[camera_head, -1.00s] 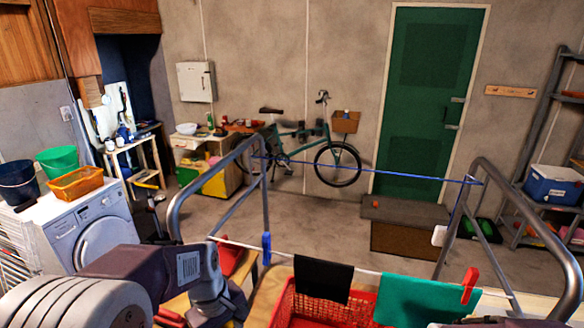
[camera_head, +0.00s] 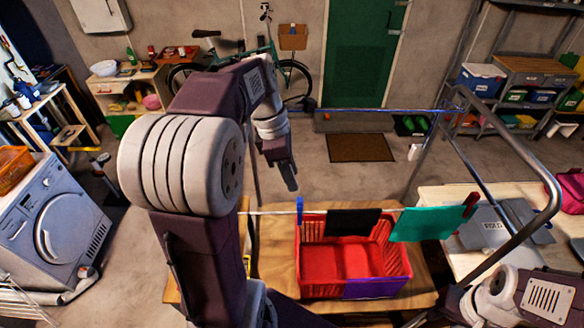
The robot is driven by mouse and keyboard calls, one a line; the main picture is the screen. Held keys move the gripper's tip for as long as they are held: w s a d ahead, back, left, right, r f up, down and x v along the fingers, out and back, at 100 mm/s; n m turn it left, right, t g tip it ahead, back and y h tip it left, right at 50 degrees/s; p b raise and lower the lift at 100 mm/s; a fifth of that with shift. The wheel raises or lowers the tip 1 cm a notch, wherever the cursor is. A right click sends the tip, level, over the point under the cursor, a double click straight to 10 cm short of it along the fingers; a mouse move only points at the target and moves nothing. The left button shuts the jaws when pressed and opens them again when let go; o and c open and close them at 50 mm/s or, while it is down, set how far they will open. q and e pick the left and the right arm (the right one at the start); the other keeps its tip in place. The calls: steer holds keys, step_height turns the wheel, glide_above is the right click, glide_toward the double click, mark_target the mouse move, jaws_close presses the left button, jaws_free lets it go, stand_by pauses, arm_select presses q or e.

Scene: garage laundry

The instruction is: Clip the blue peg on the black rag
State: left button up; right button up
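The blue peg (camera_head: 299,210) hangs upright on the white line, just left of the black rag (camera_head: 352,223), with a small gap between them. The black rag is draped over the line above the red basket. My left gripper (camera_head: 288,176) points down above and slightly left of the blue peg, apart from it in the picture. Its dark fingers overlap from this side, so I cannot tell whether they are open. Nothing shows held in it. My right arm enters at the bottom right, but its gripper is not in view.
A teal cloth (camera_head: 425,224) with a red peg (camera_head: 470,204) hangs right of the rag. A red basket (camera_head: 312,292) stands on the wooden table below. A metal rack tube (camera_head: 550,190) rises at the right. A blue line (camera_head: 370,109) runs behind.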

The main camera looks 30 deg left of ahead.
mark_target(299, 199)
arm_select(q)
steer(key=b+x, duration=0.8)
steer(key=x, duration=0.2)
steer(key=shift+f, duration=0.35)
